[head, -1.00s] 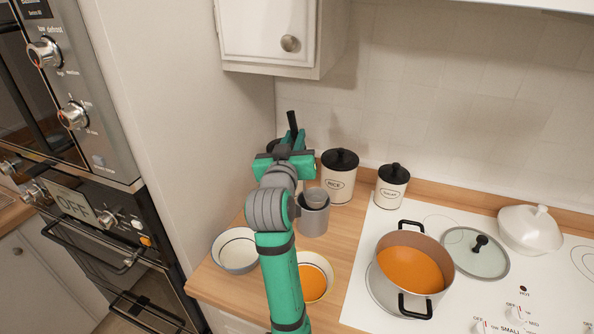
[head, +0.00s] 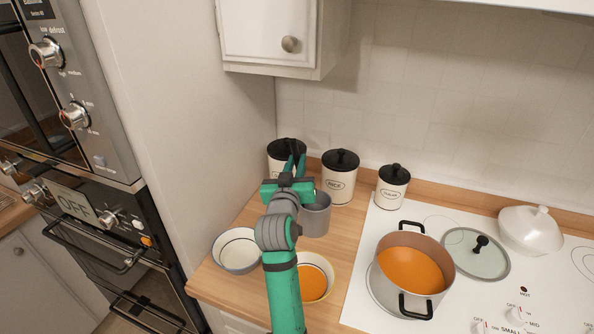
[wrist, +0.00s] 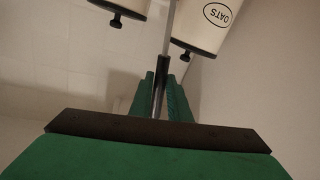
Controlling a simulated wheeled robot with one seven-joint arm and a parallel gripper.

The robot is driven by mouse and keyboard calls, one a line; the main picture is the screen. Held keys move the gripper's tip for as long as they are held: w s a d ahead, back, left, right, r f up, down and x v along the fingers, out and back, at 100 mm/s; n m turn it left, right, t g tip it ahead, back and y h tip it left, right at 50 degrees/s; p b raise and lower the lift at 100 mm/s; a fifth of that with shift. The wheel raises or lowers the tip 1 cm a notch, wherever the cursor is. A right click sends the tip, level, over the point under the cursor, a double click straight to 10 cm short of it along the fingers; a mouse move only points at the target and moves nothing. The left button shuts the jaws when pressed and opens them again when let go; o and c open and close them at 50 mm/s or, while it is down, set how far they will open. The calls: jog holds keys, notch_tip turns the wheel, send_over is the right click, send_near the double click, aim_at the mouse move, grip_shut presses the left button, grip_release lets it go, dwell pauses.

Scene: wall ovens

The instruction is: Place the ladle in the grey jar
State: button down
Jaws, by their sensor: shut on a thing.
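The grey jar (head: 316,217) stands upright on the wooden counter, partly behind my arm. My gripper (head: 292,163) is above the counter, just up and left of the jar in the head view. It is shut on the ladle. In the wrist view the ladle's black handle (wrist: 160,86) is between the green fingers (wrist: 163,98), and its thin grey shaft runs out past the top edge. The ladle's bowl is not clearly seen. I cannot tell whether any of it is inside the jar.
Black-lidded canisters stand behind: one behind my gripper (head: 277,158), a rice canister (head: 338,183) and a smaller one (head: 391,192). A white bowl (head: 237,250) and a bowl of orange soup (head: 315,280) are in front. A pot (head: 408,275) stands on the hob to the right.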

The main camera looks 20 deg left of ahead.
notch_tip(320, 180, down, 2)
jog(key=shift+d+f, duration=0.1)
jog(key=shift+f, duration=0.05)
jog(key=c, duration=1.7)
grip_release()
jog(key=shift+w, duration=0.15)
jog(key=shift+o, duration=0.2)
jog(key=shift+f, duration=0.3)
jog(key=s+d, duration=0.2)
jog(key=s, duration=0.8)
jog(key=shift+s, duration=0.4)
